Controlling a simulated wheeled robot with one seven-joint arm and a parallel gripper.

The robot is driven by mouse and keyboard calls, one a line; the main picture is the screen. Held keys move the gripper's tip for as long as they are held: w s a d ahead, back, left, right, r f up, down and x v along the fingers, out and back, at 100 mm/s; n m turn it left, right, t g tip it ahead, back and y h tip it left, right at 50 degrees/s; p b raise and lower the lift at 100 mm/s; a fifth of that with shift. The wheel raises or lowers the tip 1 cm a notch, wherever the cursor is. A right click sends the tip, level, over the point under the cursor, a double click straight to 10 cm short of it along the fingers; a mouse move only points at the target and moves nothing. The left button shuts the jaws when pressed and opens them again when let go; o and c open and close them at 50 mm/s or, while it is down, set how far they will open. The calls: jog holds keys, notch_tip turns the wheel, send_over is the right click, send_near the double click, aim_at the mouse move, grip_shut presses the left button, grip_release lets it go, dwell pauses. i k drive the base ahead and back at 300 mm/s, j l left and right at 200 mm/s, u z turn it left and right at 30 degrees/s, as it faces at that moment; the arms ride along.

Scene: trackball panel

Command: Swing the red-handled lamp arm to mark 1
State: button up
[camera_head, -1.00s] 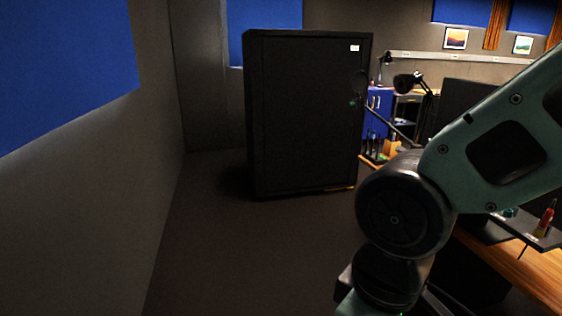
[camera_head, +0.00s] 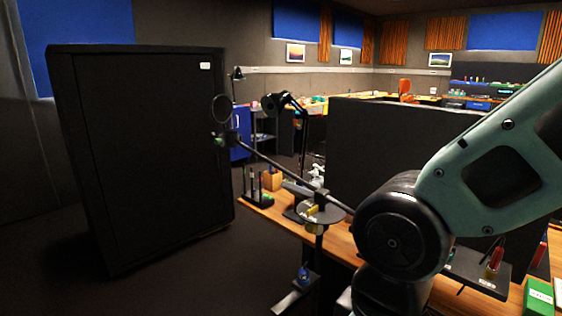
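A thin dark arm (camera_head: 285,175) slants from a round magnifier-like ring (camera_head: 222,108) down to a pivot by a small grey plate (camera_head: 322,212) on a stand. A small greenish piece sits at its upper left end. I cannot make out a red handle or mark 1 on it. A black lamp (camera_head: 285,103) with a bent neck stands just behind. My own arm fills the right and hides part of the bench. My gripper is out of view below the bottom edge.
A tall black cabinet (camera_head: 145,160) stands at left, close to the slanting arm's end. A wooden bench (camera_head: 340,243) holds a tool rack (camera_head: 257,195) and a dark partition (camera_head: 395,140). A red-handled tool (camera_head: 495,260) and a green box (camera_head: 538,297) lie at right. Floor is open at lower left.

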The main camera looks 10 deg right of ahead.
aim_at(304, 114)
jog(key=i+j+z, duration=0.15)
jog(key=i+j, duration=0.15)
jog(key=i+j+z, duration=0.15)
jog(key=j, duration=0.3)
jog(key=i+j+z, duration=0.15)
jog(key=i+j, duration=0.2)
jog(key=j, duration=0.1)
